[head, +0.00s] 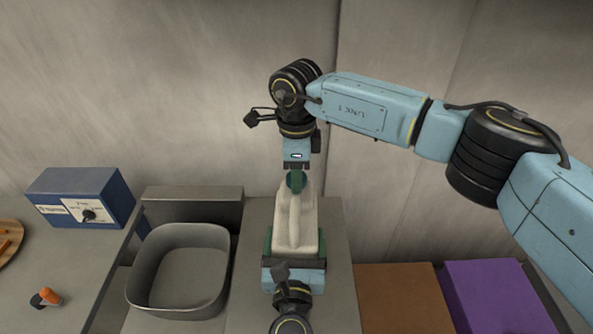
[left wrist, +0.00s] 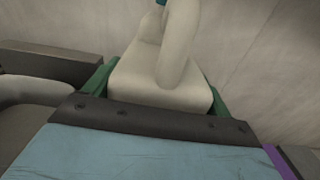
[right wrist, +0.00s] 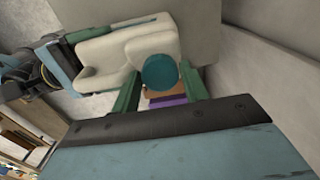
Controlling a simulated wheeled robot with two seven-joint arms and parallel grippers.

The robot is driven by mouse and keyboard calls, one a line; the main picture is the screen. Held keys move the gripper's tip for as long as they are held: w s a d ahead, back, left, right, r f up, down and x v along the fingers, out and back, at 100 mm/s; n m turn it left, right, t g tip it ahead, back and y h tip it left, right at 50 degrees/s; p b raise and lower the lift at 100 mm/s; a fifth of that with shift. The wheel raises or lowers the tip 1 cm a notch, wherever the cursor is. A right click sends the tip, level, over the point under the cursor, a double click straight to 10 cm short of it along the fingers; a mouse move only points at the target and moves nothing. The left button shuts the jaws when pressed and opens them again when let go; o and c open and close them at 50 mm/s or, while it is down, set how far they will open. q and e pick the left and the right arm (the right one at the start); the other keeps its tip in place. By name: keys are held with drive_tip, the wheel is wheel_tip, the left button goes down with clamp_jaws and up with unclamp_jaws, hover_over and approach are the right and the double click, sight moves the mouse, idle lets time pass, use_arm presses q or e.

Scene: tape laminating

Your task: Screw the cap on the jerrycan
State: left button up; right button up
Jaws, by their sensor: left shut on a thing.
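The cream jerrycan (head: 294,222) stands upright on the grey worktop in the head view, its handle facing me. My left gripper (head: 294,250) is shut on its lower body, with a green finger on each side, as the left wrist view shows around the jerrycan (left wrist: 160,82). The round teal cap (right wrist: 160,71) is at the jerrycan's mouth. I cannot tell how far it is threaded. My right gripper (head: 296,182) comes down from above. In the right wrist view its green fingers stand apart on both sides of the cap, with narrow gaps showing.
A grey basin (head: 135,287) is left of the jerrycan, and a blue box with a dial (head: 85,197) is farther left. An orange-black object (head: 46,297) lies on the left counter. Brown (head: 403,300) and purple (head: 497,297) blocks are at right. A wall stands behind.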

drive_tip(key=o, duration=0.4)
wheel_tip(320, 180, up, 12)
drive_tip(key=shift+r, duration=0.1)
idle(0.4)
use_arm(q)
drive_tip(key=o, duration=1.8)
drive_tip(key=shift+c, duration=0.2)
drive_tip(key=shift+s, duration=0.1)
